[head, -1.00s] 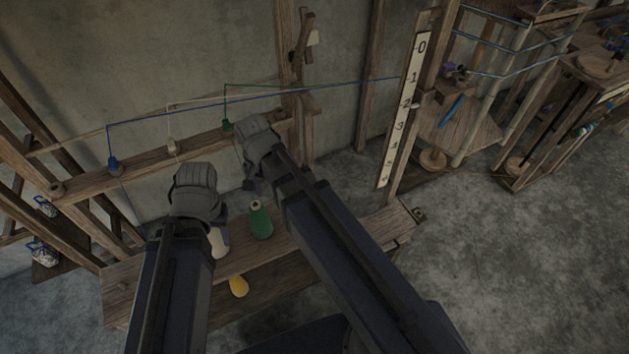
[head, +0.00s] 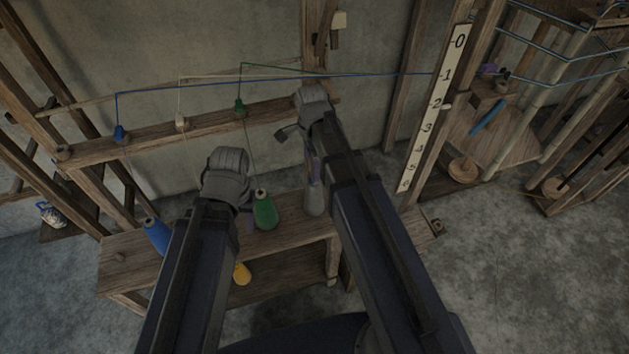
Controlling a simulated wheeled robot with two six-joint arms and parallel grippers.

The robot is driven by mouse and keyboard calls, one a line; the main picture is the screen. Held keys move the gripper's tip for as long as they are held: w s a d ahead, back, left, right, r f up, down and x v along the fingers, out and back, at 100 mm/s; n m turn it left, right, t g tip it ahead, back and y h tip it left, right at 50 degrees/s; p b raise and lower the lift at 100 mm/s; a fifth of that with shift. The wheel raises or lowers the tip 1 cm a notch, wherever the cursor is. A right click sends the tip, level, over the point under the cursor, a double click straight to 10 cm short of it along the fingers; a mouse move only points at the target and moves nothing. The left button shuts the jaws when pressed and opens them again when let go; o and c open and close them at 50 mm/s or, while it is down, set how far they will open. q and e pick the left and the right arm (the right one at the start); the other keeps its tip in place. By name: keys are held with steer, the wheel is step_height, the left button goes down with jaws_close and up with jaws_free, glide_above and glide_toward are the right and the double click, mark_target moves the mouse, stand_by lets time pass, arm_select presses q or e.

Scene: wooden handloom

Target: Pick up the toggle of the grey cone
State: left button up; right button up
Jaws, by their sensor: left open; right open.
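The grey cone (head: 314,201) stands on the wooden shelf, partly hidden by my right arm. I cannot make out its toggle; my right gripper and arm cover the area above the cone. My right gripper (head: 300,128) is open, near the right end of the rail, above and behind the grey cone in the picture. My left gripper (head: 228,178) is open, left of the green cone (head: 265,211); its fingers are mostly hidden.
Blue (head: 119,133), white (head: 181,122) and green (head: 239,107) toggles sit along the rail (head: 150,143), with threads above. A blue cone (head: 157,236) stands left on the shelf (head: 118,257); a yellow cone (head: 242,273) is lower. A numbered scale (head: 436,110) stands right.

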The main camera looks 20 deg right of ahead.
steer(key=shift+d+f+b, duration=0.2)
steer(key=shift+f+b, duration=1.1)
steer(key=shift+f, duration=0.1)
steer(key=shift+d+f+b, duration=0.15)
steer(key=shift+f+b, duration=1.1)
steer(key=shift+f, duration=0.15)
steer(key=shift+r, duration=0.1)
steer(key=c, duration=1.4)
steer(key=shift+r, duration=0.1)
step_height(320, 180, up, 10)
steer(key=p, duration=1)
